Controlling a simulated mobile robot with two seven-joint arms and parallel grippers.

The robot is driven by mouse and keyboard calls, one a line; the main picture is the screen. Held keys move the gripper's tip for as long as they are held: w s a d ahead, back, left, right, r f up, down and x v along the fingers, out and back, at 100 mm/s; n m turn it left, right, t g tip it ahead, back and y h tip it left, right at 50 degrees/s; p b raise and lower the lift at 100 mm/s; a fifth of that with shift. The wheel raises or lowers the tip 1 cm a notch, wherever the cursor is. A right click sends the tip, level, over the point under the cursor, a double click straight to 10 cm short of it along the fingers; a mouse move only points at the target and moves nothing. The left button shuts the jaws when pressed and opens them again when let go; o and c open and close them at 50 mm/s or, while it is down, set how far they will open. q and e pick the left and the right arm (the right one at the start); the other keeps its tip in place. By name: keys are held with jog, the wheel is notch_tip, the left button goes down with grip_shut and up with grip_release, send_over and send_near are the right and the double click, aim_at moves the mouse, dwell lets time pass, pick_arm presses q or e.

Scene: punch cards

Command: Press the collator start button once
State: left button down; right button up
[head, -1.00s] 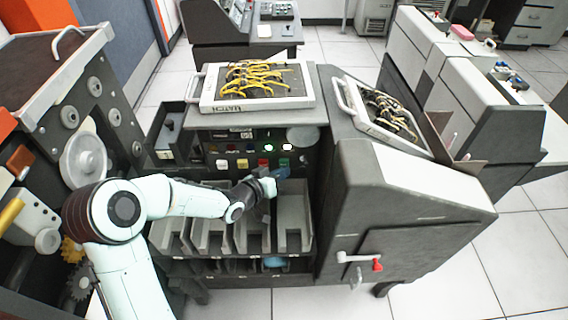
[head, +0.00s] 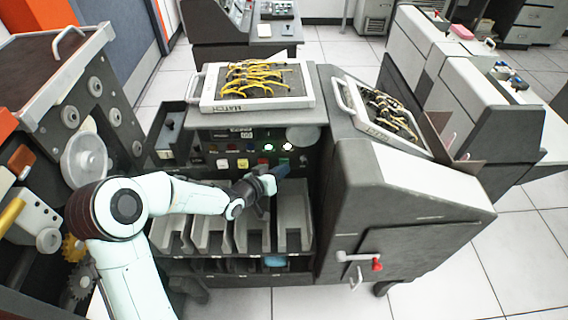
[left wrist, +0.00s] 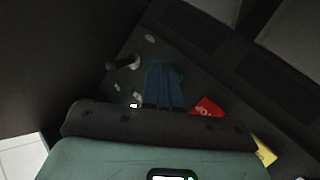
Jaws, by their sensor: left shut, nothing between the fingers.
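The collator's front panel (head: 215,146) holds a row of buttons: white (head: 223,163), yellow (head: 242,163), red (head: 263,162) and green (head: 284,161). Their labels are too small to read in the head view, so I cannot read which one is start. My left gripper (head: 281,171) is shut and empty, its blue fingers just below and in front of the green button. In the left wrist view the shut fingers (left wrist: 164,84) point at the dark panel, beside the red button (left wrist: 207,107). The yellow button (left wrist: 265,151) is farther right. The green button is not visible there. Contact cannot be told.
Two lit lamps (head: 278,147) sit above the buttons. Card pockets (head: 213,233) lie under my left forearm. A wired plugboard (head: 255,104) rests on top. The sloped dark housing (head: 395,205) stands close on the right. A machine with knobs and gears (head: 82,158) stands left.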

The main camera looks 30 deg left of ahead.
pick_arm(q)
jog(key=shift+w, duration=0.15)
dwell(0.4)
jog(key=shift+s+d, duration=0.45)
jog(key=shift+s, duration=0.4)
jog(key=shift+s+d+b, duration=0.15)
jog(key=shift+s+d, duration=0.3)
jog(key=shift+s, duration=0.25)
jog(key=shift+s+d+b, duration=0.15)
jog(key=shift+s+d, duration=0.25)
jog(key=shift+s, duration=0.35)
jog(key=shift+s+d+b, duration=0.15)
jog(key=shift+s+d, duration=0.3)
jog(key=shift+s, duration=0.25)
